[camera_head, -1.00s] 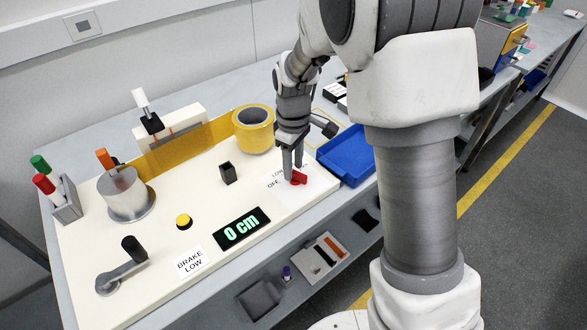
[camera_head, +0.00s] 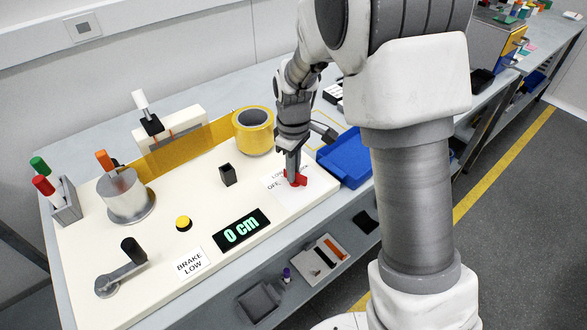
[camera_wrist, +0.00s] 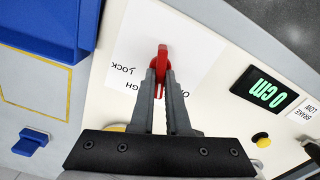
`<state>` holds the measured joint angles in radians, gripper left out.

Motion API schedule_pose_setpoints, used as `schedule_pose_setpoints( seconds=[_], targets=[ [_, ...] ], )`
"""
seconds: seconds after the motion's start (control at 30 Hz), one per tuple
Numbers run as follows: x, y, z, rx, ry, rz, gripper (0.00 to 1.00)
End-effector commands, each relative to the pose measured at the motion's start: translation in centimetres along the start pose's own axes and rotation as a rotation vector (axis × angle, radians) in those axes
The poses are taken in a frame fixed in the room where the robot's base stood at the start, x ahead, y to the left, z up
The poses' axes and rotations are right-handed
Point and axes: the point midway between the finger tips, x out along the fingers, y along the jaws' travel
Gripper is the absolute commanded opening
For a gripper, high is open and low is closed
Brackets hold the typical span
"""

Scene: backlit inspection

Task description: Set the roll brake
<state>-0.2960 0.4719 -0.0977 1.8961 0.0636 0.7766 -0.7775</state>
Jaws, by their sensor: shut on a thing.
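The red brake knob (camera_head: 298,180) sits on a white label plate (camera_head: 318,184) at the right end of the cream panel. My gripper (camera_head: 291,172) reaches down and is shut on the knob. In the wrist view the red knob (camera_wrist: 162,58) lies between the two fingers (camera_wrist: 162,80), its end pointing up in the picture. "LOCK" shows beside it; "HIGH" and "OFF" are partly covered by the fingers. A card (camera_head: 190,263) reads "BRAKE LOW". The display (camera_head: 242,230) reads "0 cm".
A blue tray (camera_head: 345,160) stands right of the knob. A yellow tape roll (camera_head: 253,131) feeds an amber strip (camera_head: 185,145) along the panel's back. A black post (camera_head: 228,175), yellow button (camera_head: 183,222) and crank (camera_head: 122,270) stand to the left.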

Motion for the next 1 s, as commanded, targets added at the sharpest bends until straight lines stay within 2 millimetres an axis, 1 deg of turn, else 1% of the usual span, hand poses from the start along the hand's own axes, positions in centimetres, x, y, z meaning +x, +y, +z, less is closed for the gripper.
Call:
schedule_pose_setpoints(
  seconds=[0.17,0.37,0.57,1.0],
  targets=[
    [-0.06,0.01,-0.01,0.022,0.0,0.0,0.0],
    [-0.11,0.06,0.0,0.111,0.0,0.0,0.0],
    [-0.16,0.14,0.02,0.27,0.0,0.0,0.0],
    [-0.16,0.34,0.1,0.689,0.0,0.001,0.0]
  ],
)
